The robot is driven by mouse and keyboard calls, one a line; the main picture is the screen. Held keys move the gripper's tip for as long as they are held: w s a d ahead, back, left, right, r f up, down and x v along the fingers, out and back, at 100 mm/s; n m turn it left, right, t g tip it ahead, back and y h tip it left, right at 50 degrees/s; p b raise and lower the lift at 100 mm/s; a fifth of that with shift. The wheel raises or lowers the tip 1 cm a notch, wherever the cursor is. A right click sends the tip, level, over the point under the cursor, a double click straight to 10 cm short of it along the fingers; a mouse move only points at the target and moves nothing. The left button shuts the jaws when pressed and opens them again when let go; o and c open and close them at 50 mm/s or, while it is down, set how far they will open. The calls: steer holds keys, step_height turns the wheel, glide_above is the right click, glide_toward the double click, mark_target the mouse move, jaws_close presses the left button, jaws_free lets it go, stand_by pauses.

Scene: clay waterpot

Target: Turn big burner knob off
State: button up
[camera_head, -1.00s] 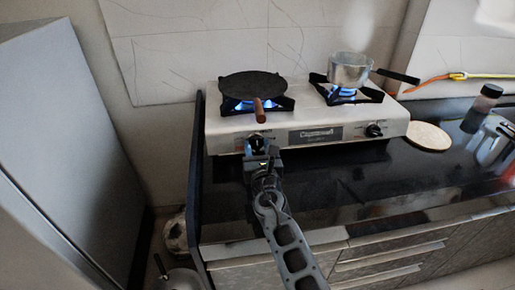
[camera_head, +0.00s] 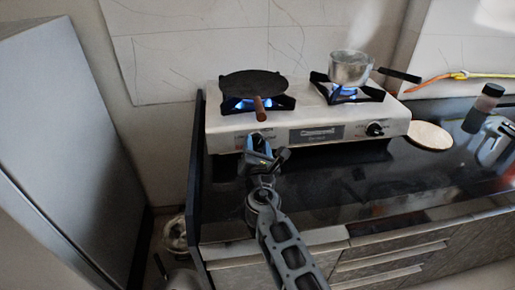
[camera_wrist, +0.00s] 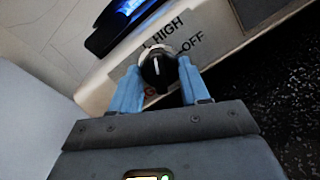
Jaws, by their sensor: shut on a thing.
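The left knob of the white stove (camera_head: 225,129) shows in the wrist view as a round black knob (camera_wrist: 158,72) with a white mark. The mark points up in that picture, towards the HIGH label; the OFF label is to the right. My gripper (camera_wrist: 159,66) has its blue fingers on either side of the knob and is shut on it. In the head view my gripper (camera_head: 258,143) is at the stove's front left and hides most of this knob. A blue flame (camera_head: 247,104) burns under the dark pan (camera_head: 252,84) on the left burner.
A steaming pot (camera_head: 349,68) stands over a blue flame on the right burner. The right knob (camera_head: 375,129) is free. The pan's brown handle (camera_head: 260,110) juts out just above my gripper. A round board (camera_head: 430,135) and a bottle (camera_head: 482,108) are on the right.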

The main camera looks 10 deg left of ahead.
steer(key=m, duration=0.3)
steer(key=m+h+b, duration=0.1)
steer(key=m, duration=0.3)
steer(key=shift+a+g+h+b, duration=0.1)
steer(key=shift+g+h+b, duration=0.2)
steer(key=m+g+b, duration=0.1)
steer(key=m, duration=0.5)
steer(key=shift+r+m+h, duration=0.1)
steer(key=shift+m+h, duration=0.2)
steer(key=shift+h, duration=0.1)
steer(key=o, duration=1.1)
steer(key=shift+r, duration=0.1)
steer(key=shift+c, duration=0.2)
steer(key=shift+s, duration=0.1)
steer(key=s+r, duration=0.1)
steer(key=s, duration=0.6)
steer(key=shift+s+d+r, duration=0.2)
steer(key=shift+r, duration=0.1)
